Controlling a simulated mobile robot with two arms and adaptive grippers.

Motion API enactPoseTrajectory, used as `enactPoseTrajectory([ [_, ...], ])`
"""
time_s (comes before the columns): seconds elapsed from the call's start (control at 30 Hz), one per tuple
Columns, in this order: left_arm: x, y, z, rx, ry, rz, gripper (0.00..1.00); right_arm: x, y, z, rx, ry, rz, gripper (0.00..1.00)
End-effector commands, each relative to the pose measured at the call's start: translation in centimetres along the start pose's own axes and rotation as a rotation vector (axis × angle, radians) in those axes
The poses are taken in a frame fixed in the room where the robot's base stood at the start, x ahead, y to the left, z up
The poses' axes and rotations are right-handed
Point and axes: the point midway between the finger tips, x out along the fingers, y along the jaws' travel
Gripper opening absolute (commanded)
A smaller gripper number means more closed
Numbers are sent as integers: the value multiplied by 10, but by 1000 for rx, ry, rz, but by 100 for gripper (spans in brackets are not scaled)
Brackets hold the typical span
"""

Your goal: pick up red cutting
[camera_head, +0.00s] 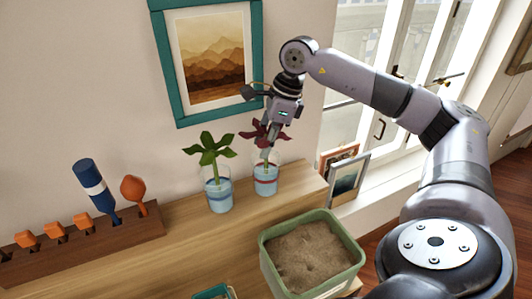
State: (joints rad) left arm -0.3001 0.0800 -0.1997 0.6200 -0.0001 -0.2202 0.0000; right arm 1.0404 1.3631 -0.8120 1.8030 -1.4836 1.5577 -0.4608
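The red cutting (258,133) has dark red leaves and stands in a clear glass (265,181) of water with a red band, on the wooden shelf top. My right gripper (268,150) points down from above at the red cutting. Its fingers overlap the leaves and stem just above the glass rim. The fingers look close together, and I cannot tell whether they are shut on the stem. They hide part of the plant. My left gripper is not in view.
A green-leaved cutting (210,150) stands in a blue-banded glass (218,197) just left. A green planter (312,258) of soil sits in front. A wooden tool rack (85,248) is at left. Small framed pictures (347,181) lean at right. A teal-framed picture (164,62) hangs behind.

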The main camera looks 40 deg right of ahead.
Motion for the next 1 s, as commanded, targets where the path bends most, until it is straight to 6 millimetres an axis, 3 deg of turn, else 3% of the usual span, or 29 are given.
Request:
enactPoseTrajectory([
  [0.2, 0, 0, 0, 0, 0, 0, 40, 1, 0, 0, 0, 0, -1, 33],
  [0.7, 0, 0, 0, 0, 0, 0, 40, 1, 0, 0, 0, 0, -1, 0],
  [1.0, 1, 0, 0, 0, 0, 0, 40, 0, 0, 0, 0, 0, -1, 0],
])
